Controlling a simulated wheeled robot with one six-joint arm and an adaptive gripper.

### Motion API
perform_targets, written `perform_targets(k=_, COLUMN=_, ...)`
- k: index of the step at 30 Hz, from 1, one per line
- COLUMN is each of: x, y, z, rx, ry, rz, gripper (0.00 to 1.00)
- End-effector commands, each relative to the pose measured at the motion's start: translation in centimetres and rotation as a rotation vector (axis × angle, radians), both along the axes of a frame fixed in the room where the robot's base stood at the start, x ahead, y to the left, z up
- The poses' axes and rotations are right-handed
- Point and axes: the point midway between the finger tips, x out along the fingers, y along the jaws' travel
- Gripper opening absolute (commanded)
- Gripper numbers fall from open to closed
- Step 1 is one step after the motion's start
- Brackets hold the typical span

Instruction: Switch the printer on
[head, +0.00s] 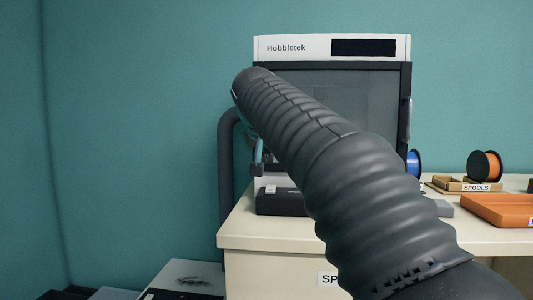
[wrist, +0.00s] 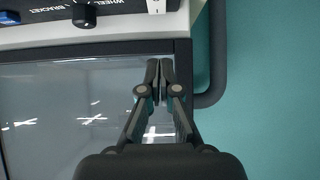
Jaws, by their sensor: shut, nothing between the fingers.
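The printer (head: 331,48), marked Hobbletek, stands on the table with a black display (head: 363,47) and a dark glass door (head: 365,95). A dark control panel (head: 282,201) is low on its front, partly hidden by my arm. The wrist view appears upside down and shows the panel's black knob (wrist: 84,15), a blue part (wrist: 9,17) and a white switch-like piece (wrist: 156,5) cut off by the top edge. My gripper (wrist: 157,68) is shut and empty, in front of the door's frame near that piece. In the head view its tip (head: 257,169) shows just above the panel.
A dark pipe (head: 226,165) runs beside the printer's left side. To the right on the table (head: 285,236) are a blue spool (head: 413,163), an orange spool (head: 485,165), a spool holder (head: 454,185) and an orange tray (head: 497,210). My arm covers the middle.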

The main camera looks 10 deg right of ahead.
Motion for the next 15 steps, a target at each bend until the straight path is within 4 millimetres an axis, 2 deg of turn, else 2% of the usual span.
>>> perform_targets(k=9, x=4.6, y=-1.6, z=-3.7, rx=-0.001, ry=0.002, rz=-0.002, gripper=0.00)
perform_targets(k=15, x=4.8, y=-1.6, z=-6.4, rx=0.000, ry=0.001, rz=0.001, gripper=0.00)
